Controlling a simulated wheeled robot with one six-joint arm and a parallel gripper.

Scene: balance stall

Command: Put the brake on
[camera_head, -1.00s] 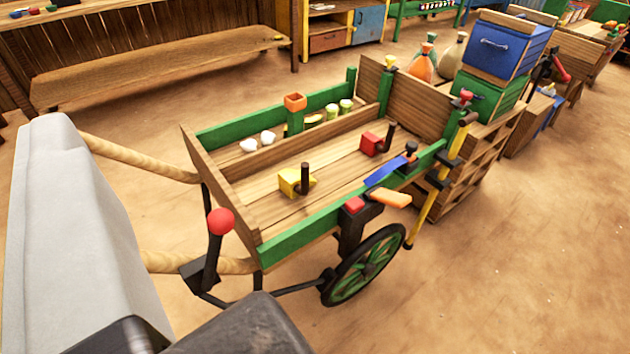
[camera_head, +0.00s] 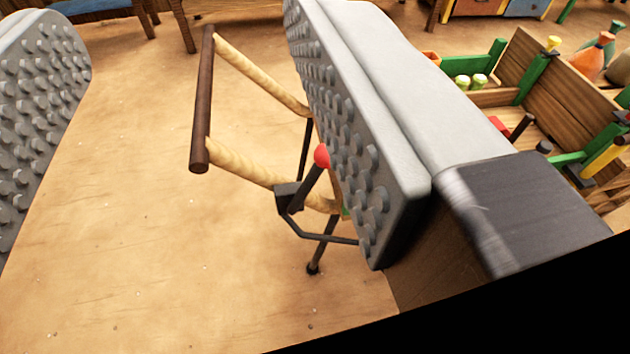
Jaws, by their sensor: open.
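The brake lever (camera_head: 308,184) is a black rod with a round red knob (camera_head: 322,155), set in a black bracket on the cart's near wooden shaft. In the picture it leans up to the right. My gripper (camera_head: 190,110) is open and empty, with its two studded grey fingers wide apart at the left edge and the middle. The knob shows between the fingers, right beside the inner face of the right one. I cannot tell whether they touch. The right finger hides much of the cart.
The cart's dark brown handle bar (camera_head: 202,100) and pale shafts (camera_head: 262,75) stand between my fingers in the picture. A thin black leg (camera_head: 320,248) reaches the floor. The cart's wooden bed shows at right with green posts (camera_head: 540,75). The floor at lower left is bare.

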